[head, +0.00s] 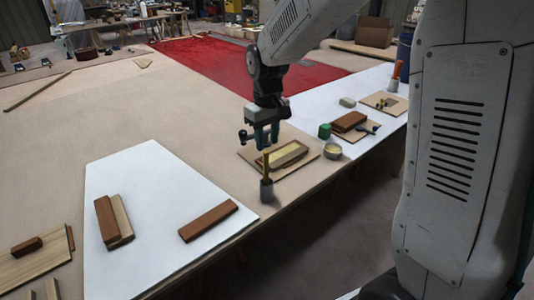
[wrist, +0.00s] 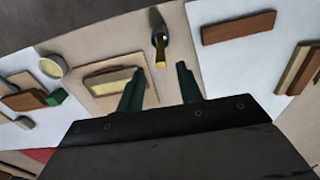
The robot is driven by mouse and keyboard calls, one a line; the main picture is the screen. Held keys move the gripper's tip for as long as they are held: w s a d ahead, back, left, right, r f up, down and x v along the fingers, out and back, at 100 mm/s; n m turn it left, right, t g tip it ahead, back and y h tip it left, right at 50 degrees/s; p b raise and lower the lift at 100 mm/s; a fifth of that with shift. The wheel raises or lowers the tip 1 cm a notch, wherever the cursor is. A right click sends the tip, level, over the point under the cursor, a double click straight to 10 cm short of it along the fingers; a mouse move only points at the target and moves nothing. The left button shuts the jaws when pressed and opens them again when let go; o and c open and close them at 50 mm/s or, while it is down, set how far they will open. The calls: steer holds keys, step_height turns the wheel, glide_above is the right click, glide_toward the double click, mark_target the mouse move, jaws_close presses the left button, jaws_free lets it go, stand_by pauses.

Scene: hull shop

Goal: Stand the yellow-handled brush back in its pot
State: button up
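The yellow-handled brush (head: 266,164) stands upright in a small grey pot (head: 266,190) near the table's front edge. In the wrist view its handle (wrist: 160,50) rises from the dark mouth of the pot (wrist: 157,33), and its lower end is hidden inside. My gripper (head: 265,143) is just above the handle top, pointing down. In the wrist view my gripper's two green fingers (wrist: 160,68) are spread apart with nothing between them; the handle's top lies just beyond the tips.
A board with a pale block (head: 285,155) lies behind the pot, with a round tin (head: 333,151) to its right. A brown bar (head: 208,221) lies on the white sheet at left. Another pot with an orange-handled brush (head: 397,69) stands far right. Bare tabletop lies left of the pot.

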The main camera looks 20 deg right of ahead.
steer(key=s+d+r+m, duration=0.2)
steer(key=s+r, duration=0.8)
steer(key=s, duration=0.4)
steer(key=s+d+m+t, duration=0.1)
steer(key=s, duration=1.5)
steer(key=shift+m, duration=0.3)
